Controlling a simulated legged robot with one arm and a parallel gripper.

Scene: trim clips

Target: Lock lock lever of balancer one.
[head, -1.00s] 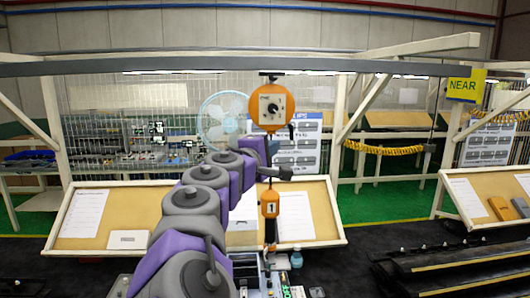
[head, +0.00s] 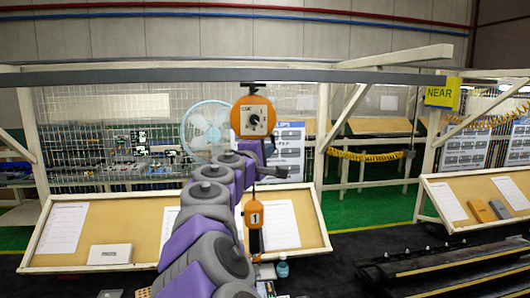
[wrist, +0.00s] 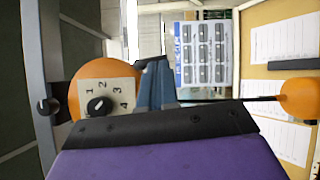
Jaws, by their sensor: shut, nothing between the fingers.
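Balancer one has a round orange housing (head: 253,117) with a pale dial plate, hanging from the overhead rail. In the wrist view the housing (wrist: 75,92) appears sideways at the left, with a black knob (wrist: 100,105) among the numbers 1 to 4. A cable runs down to an orange handle (head: 254,226) marked 1. My gripper (head: 276,172) is just below the housing, near the cable; its shut, empty blue-grey fingers (wrist: 156,70) show beside the housing in the wrist view. I cannot tell whether they touch it. I cannot make out the lock lever for certain.
The overhead rail (head: 150,78) crosses above my arm. Dark rails (head: 450,262) lie at the lower right, under a yellow NEAR sign (head: 442,96).

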